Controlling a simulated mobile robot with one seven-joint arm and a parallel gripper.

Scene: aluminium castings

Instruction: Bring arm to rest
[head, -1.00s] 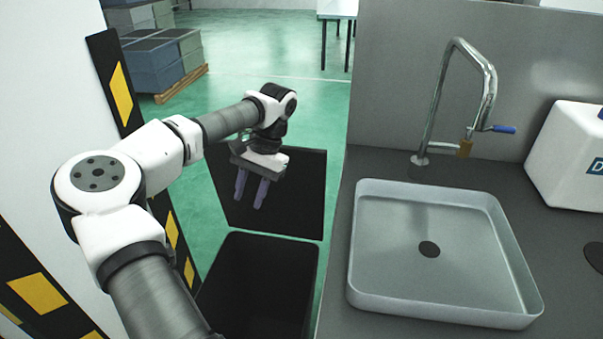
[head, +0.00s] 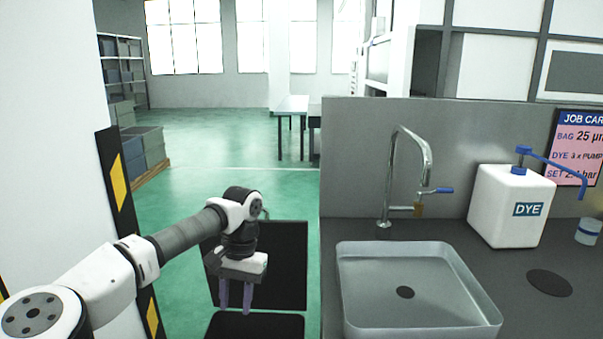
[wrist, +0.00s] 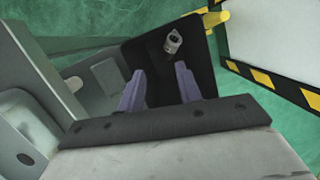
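My gripper (head: 236,308) hangs pointing down from my outstretched arm, at the left of the sink counter in the head view. Its two purple fingers stand apart with nothing between them, as the wrist view (wrist: 159,76) also shows. Below it is a black bin (head: 284,325) with its dark lid panel (head: 285,262) open behind. In the wrist view, a small grey cylindrical part (wrist: 173,41) lies in the dark bin interior (wrist: 205,75), beyond the fingertips.
A sink (head: 460,310) with a tall tap (head: 428,165) is set on the grey counter (head: 520,290) at right. A white DYE container (head: 495,210) stands behind it. A wall post with a black-and-yellow strip (head: 119,180) is close at left. Green floor (head: 210,150) lies open beyond.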

